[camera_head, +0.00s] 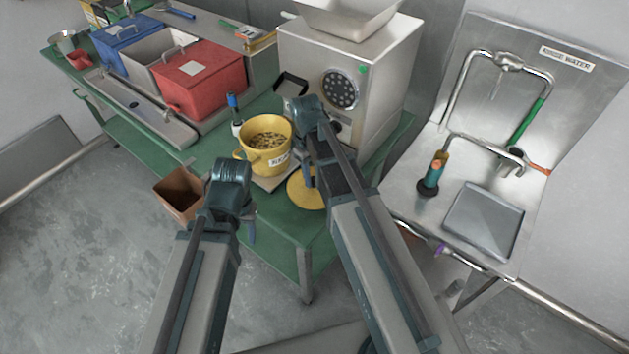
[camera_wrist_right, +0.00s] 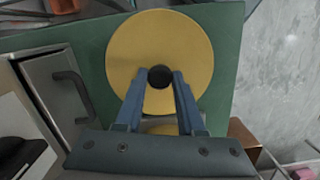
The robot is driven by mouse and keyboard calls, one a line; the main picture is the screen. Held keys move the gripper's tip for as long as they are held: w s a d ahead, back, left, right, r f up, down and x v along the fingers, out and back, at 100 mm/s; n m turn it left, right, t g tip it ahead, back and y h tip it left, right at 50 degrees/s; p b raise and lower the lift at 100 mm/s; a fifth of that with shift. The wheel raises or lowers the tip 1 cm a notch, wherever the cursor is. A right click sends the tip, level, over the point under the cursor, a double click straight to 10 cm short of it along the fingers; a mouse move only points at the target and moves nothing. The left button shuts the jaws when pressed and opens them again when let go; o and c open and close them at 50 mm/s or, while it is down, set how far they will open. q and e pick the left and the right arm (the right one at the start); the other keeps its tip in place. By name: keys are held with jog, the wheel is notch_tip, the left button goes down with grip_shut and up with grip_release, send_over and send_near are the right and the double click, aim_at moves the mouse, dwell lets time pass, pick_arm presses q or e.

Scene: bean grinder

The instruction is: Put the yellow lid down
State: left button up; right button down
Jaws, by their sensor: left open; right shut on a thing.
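The yellow lid (camera_head: 306,190) is a flat disc at the front right of the green table, partly hidden behind my right arm in the head view. In the right wrist view the yellow lid (camera_wrist_right: 190,50) lies face-on, with a dark round knob (camera_wrist_right: 160,77) in its middle. My right gripper (camera_wrist_right: 160,82) is shut on that knob. I cannot tell whether the lid touches the table top. The yellow bucket (camera_head: 262,140) stands uncovered left of the lid, with brown beans showing inside. My left gripper (camera_head: 226,212) is open and empty in front of the bucket, near the table's front edge.
A steel grinder (camera_head: 376,80) stands behind the lid. A brown box (camera_head: 180,193) is at the front left. A red bin (camera_head: 205,85) and a blue bin (camera_head: 122,38) stand at the back left. A steel sink unit (camera_head: 408,180) is at the right.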

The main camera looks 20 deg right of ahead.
jog(key=f+b, duration=0.2)
jog(key=w+f+b, duration=0.1)
jog(key=f, duration=0.1)
jog(key=shift+d+b, duration=0.3)
jog(key=shift+b, duration=0.1)
jog(key=shift+r, duration=0.2)
jog(key=shift+f, duration=0.15)
jog(key=c, duration=0.5)
grip_release()
notch_tip(320, 180, up, 12)
jog(key=w+p, duration=0.1)
jog(key=p, duration=1.1)
jog(key=shift+m+t+h, duration=0.3)
jog(key=shift+m+t, duration=0.2)
jog(key=shift+m, duration=0.2)
jog(key=s+a, duration=0.3)
jog(key=s, duration=0.2)
jog(key=s+a, duration=0.4)
jog(key=s, duration=0.1)
jog(key=s+a, duration=0.3)
jog(key=s, duration=0.2)
jog(key=shift+s+a, duration=0.2)
jog(key=shift+s, duration=0.1)
